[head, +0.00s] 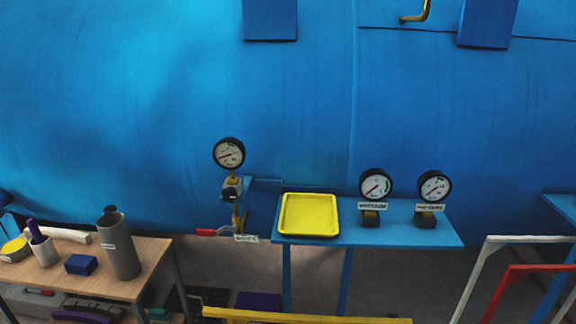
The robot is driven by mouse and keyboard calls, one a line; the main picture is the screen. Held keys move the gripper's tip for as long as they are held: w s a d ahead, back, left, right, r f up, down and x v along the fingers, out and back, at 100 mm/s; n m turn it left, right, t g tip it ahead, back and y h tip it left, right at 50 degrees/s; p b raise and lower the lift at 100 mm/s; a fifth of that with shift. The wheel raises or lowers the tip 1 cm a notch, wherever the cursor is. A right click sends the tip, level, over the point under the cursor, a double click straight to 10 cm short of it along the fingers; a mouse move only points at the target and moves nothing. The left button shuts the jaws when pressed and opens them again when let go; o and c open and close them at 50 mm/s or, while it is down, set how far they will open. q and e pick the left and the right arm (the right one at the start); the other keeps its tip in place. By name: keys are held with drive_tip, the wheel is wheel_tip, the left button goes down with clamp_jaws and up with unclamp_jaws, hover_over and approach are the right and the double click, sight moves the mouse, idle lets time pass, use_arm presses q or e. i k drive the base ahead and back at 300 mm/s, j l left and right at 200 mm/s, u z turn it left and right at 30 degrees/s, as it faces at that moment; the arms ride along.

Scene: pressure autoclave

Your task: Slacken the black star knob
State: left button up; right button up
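A small dark part (230,194) sits on the valve assembly just below the left pressure gauge (229,153). It could be the black star knob, but it is too small here to make out a star shape. The brass pipework (237,217) runs down below it, with a red lever handle (212,232) sticking out to the left and a white label (246,238) at the bottom. Neither of my grippers shows in the head view, and nothing touches the valve assembly.
A blue shelf (400,233) holds a yellow tray (309,235) and two gauges (376,184) (434,186). A wooden table (150,258) with a grey cylinder (121,248) and blue block (81,264) stands at left. A yellow rail (300,318) crosses the front; white and red frames stand right.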

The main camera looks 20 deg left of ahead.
sight(229, 196)
drive_tip(key=k+j, duration=0.1)
drive_tip(key=j, duration=0.35)
drive_tip(key=k+j, duration=0.15)
drive_tip(key=j, duration=0.3)
drive_tip(key=k+j, duration=0.1)
drive_tip(key=j, duration=0.4)
drive_tip(key=k+j, duration=0.1)
drive_tip(key=j, duration=0.35)
drive_tip(key=k+j, duration=0.1)
drive_tip(key=j, duration=0.35)
